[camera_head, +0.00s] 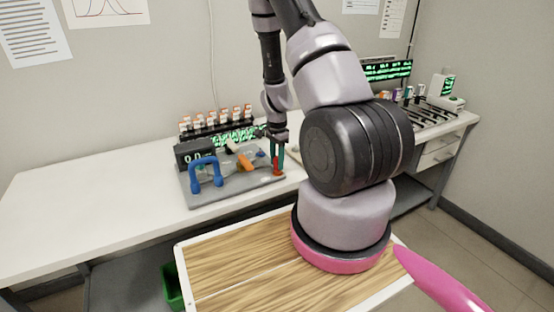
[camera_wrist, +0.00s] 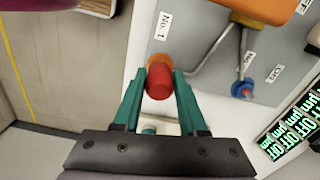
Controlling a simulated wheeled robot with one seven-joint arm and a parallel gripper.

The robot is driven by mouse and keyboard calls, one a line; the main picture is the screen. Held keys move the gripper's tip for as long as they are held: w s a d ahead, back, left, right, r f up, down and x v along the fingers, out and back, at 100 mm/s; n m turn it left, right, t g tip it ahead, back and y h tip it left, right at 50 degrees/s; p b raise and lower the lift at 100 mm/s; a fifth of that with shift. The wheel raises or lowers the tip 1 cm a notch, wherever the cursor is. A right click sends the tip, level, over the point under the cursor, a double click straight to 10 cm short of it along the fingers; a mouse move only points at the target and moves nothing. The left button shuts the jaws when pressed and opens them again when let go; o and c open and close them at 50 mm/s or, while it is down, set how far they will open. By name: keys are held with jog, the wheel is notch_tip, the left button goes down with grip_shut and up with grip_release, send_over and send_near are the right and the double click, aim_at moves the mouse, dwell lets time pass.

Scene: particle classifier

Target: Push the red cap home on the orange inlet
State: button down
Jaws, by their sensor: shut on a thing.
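The red cap (camera_wrist: 159,84) is between the two teal fingers of my gripper (camera_wrist: 160,76) in the wrist view, and the gripper is shut on it. The orange inlet (camera_wrist: 160,60) shows just beyond the cap, in line with it, beside a "No. 1" label. The cap covers part of the inlet, and I cannot tell how far it is seated. In the head view my gripper (camera_head: 277,155) points down at the right edge of the grey base plate (camera_head: 215,195), with the red cap (camera_head: 277,171) low between its fingers.
A blue handle (camera_head: 206,172) and a small display box (camera_head: 195,152) stand on the plate, left of my gripper. An orange part (camera_head: 245,162) lies between them and the gripper. A rack of orange-capped vials (camera_head: 215,122) stands behind. The bench's left side is clear.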

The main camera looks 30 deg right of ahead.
aim_at(277, 157)
jog(key=shift+f, duration=0.45)
jog(key=shift+c, duration=1.9)
grip_release()
notch_tip(277, 157, up, 11)
jog(key=shift+f, duration=0.1)
